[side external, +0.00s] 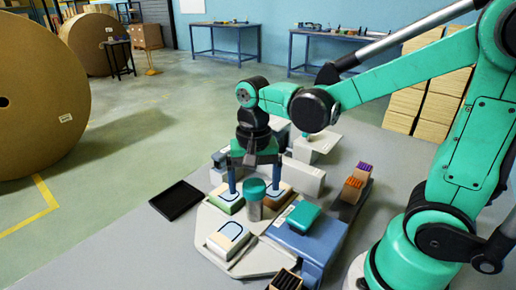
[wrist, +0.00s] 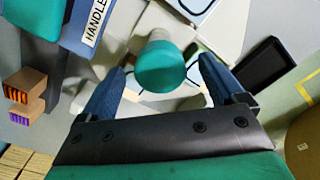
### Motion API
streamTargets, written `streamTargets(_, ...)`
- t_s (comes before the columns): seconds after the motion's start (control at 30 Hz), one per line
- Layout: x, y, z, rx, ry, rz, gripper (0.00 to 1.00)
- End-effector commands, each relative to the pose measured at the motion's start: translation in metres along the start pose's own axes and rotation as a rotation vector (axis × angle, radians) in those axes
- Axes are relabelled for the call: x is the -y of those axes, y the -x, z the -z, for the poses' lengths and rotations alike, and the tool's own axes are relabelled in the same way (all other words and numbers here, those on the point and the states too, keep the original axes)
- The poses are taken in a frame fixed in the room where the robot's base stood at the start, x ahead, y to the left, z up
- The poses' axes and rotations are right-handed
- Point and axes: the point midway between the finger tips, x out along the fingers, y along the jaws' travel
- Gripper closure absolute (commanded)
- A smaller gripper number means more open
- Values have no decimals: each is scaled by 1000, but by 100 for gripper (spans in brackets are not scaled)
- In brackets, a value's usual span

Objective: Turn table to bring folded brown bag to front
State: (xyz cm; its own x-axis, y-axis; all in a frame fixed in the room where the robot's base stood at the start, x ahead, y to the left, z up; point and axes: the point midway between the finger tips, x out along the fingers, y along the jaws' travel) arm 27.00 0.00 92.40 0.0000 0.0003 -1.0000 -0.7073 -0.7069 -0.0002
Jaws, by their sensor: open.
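The turntable (side external: 208,240) is a pale grey plate carrying several low blocks with blue-outlined white tops. I cannot tell which item is the folded brown bag. A teal-capped grey post (side external: 254,189) stands on the table; its round cap also shows in the wrist view (wrist: 161,67). My gripper (side external: 253,183) is open, with its blue fingers on either side of the post. In the wrist view my gripper (wrist: 161,78) straddles the cap, with gaps at both sides.
A blue box (side external: 305,239) with a teal pad (side external: 303,217) stands at the right; the wrist view shows a HANDLE label (wrist: 95,22) beside it. A black tray (side external: 177,200) lies at the left. Small brown holders (side external: 354,187) stand at the right. Large paper rolls (side external: 40,100) stand behind.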

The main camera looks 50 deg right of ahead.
Motion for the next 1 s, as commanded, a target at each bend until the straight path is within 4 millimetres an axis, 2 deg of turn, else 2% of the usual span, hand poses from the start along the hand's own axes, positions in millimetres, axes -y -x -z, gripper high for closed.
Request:
streamTargets(0.07, 0, 0, 0, 0, 0, 0, 11)
streamTargets(0.3, 0, 0, 0, 0, 0, 0, 79)
streamTargets(0.37, 0, 0, 0, 0, 0, 0, 96)
streamTargets(0.4, 0, 0, 0, 0, 0, 0, 100)
streamTargets(1.0, 0, 0, 0, 0, 73, -1, 100)
